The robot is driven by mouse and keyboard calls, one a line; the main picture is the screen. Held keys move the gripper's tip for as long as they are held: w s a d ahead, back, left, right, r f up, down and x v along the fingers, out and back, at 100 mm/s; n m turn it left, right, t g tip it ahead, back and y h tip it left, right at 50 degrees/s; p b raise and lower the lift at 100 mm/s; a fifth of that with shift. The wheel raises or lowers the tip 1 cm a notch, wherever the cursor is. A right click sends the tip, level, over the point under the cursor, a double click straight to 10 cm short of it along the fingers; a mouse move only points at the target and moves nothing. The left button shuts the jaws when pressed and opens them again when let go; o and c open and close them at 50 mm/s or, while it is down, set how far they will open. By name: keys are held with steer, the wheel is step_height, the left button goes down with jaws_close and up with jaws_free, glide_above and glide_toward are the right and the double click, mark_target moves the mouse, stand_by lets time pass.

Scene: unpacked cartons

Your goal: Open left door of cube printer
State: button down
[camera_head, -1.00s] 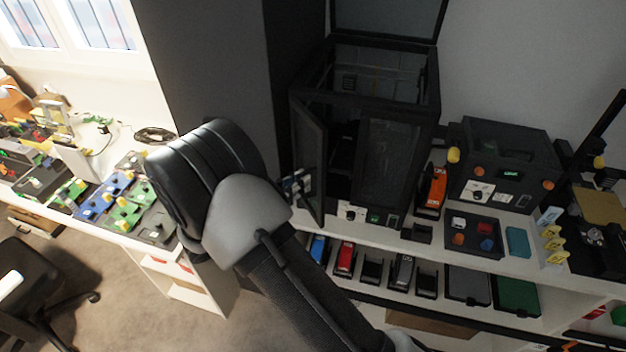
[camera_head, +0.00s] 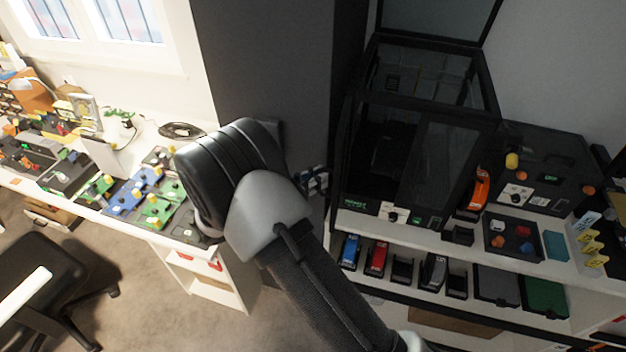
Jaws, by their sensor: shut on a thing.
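The cube printer (camera_head: 485,85) is a black box frame with clear panels and a raised lid, standing on the white shelf unit. Its left front opening (camera_head: 385,150) shows the dark inside. The left door (camera_head: 341,150) is swung outward and seen almost edge-on at the printer's left side. The right door (camera_head: 440,165) covers the right half of the front. My gripper (camera_head: 316,180) is at the outer side of the left door, shut on it. The exact grip is too small and dark to see, and my arm hides part of the gripper.
A dark grey wall column (camera_head: 265,60) stands behind my arm, left of the printer. A black control box (camera_head: 550,165) and a parts tray (camera_head: 512,237) sit to the right. Several coloured parts line the lower shelf. A white workbench and a chair (camera_head: 50,285) are at left.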

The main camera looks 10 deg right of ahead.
steer(key=shift+w+d+r, duration=0.1)
steer(key=shift+w+r, duration=0.25)
steer(key=shift+r, duration=0.25)
steer(key=c, duration=2.2)
jaws_free()
steer(key=o, duration=0.5)
steer(key=shift+w+d+f, duration=0.15)
steer(key=shift+w+d, duration=0.05)
steer(key=shift+d, duration=0.1)
steer(key=shift+a, duration=0.2)
steer(key=v, duration=1.1)
steer(key=shift+s+a+f, duration=0.25)
steer(key=shift+a+f, duration=0.1)
steer(key=shift+f, duration=0.05)
